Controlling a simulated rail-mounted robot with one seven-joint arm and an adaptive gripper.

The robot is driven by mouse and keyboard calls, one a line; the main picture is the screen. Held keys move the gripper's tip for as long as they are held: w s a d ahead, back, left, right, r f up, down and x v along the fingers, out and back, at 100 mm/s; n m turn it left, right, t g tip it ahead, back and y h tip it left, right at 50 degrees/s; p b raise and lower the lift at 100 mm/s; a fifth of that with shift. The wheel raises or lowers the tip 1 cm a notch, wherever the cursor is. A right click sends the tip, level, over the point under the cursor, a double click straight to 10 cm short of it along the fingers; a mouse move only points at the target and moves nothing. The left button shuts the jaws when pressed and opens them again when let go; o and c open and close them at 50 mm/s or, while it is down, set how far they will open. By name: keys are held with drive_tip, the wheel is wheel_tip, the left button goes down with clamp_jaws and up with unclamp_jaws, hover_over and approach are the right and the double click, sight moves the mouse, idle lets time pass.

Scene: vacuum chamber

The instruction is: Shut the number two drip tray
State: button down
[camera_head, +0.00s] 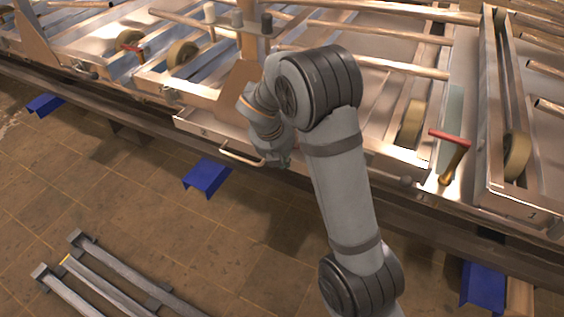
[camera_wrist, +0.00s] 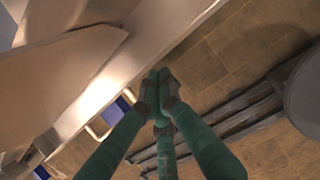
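A drip tray with a pale metal front (camera_head: 194,127) and a U-shaped bar handle (camera_head: 238,157) juts out a little from the chamber's front edge, left of my arm. I cannot read a number on it. In the wrist view a pale bar handle (camera_wrist: 97,130) shows left of my fingers, beside a long pale metal edge. My gripper (camera_wrist: 159,84) has green fingers with their tips drawn together and nothing visible between them. It is apart from the handle in that view. In the head view my arm's wrist is just right of the handle, and the fingers are hidden.
Blue brackets (camera_head: 206,176) stick out below the dark rail along the front. A red-handled lever (camera_head: 452,150) stands at the right and rollers (camera_head: 411,122) sit on the frames above. Grey metal bars (camera_head: 110,285) lie on the tiled floor. The floor between is clear.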

drive_tip(key=shift+w, duration=0.1)
drive_tip(key=w+p, duration=0.1)
drive_tip(key=d+p, duration=0.1)
drive_tip(key=w+p, duration=0.1)
drive_tip(key=shift+w+d+r, duration=0.2)
drive_tip(key=shift+w+r, duration=0.05)
drive_tip(key=shift+w, duration=0.1)
drive_tip(key=shift+w+d+f, duration=0.1)
drive_tip(key=shift+w+f, duration=0.15)
